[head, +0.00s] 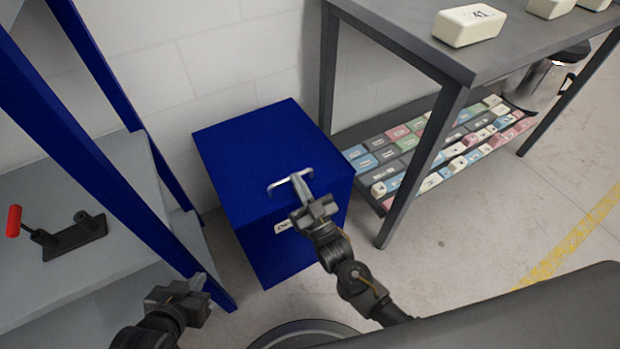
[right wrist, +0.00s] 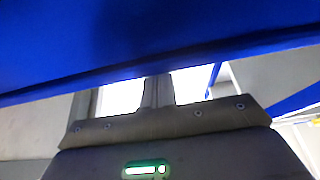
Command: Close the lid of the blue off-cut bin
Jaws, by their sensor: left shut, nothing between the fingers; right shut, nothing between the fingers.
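The blue off-cut bin (head: 290,256) stands on the floor against the wall in the head view. Its lid (head: 247,150) lies flat over the top, and I see no gap there. A pale bar handle (head: 280,186) is near the lid's front edge. My right gripper (head: 299,184) is shut and empty, its fingertips at the handle; I cannot tell whether they touch it. In the right wrist view, the shut fingers (right wrist: 158,90) reach up to a blue surface. My left gripper (head: 199,281) is shut and empty, lower left, apart from the bin.
A blue-posted grey shelf (head: 60,190) with a red-handled clamp (head: 70,238) stands left. A grey table (head: 400,25) with white blocks (head: 468,25) stands right, above a lower shelf of coloured blocks (head: 440,145).

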